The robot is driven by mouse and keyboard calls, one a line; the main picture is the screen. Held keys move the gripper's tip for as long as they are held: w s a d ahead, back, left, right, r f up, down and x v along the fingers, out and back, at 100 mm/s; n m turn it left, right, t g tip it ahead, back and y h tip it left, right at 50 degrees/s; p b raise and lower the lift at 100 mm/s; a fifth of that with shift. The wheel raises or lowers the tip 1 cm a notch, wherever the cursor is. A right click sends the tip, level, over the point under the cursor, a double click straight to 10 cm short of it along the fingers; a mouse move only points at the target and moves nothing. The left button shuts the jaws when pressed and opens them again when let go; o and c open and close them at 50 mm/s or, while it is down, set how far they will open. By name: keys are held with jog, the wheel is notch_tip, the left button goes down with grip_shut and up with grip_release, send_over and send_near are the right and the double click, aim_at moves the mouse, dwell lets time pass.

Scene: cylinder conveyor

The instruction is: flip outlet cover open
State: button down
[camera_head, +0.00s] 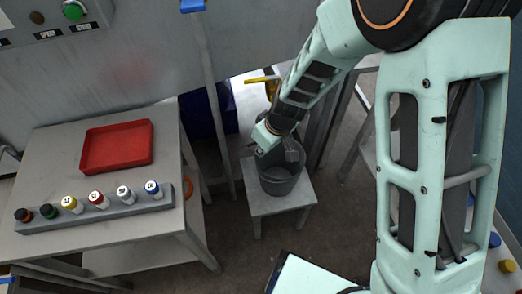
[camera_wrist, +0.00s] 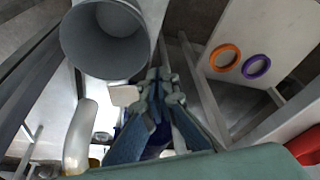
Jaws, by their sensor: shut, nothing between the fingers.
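I cannot clearly identify the outlet cover. In the wrist view a small pale square plate (camera_wrist: 124,95) shows just left of my fingertips; I cannot tell whether it is the cover or whether I touch it. My gripper (camera_wrist: 160,76) is shut and empty, with its fingers together below and right of the grey bucket. In the head view my gripper (camera_head: 291,155) hangs over the grey bucket (camera_head: 279,183), partly hiding it. A yellow handle-like part (camera_head: 262,80) shows behind my arm, near a bright opening.
The bucket stands on a small grey stool (camera_head: 262,204). Left is a grey table (camera_head: 55,150) with a red tray (camera_head: 117,146) and a rack (camera_head: 100,213) of several capped cylinders. Orange (camera_wrist: 224,57) and purple (camera_wrist: 256,67) rings hang on a pale panel. Metal posts stand close to my arm.

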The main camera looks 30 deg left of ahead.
jog(key=s+p+v, duration=0.1)
jog(key=v, duration=0.9)
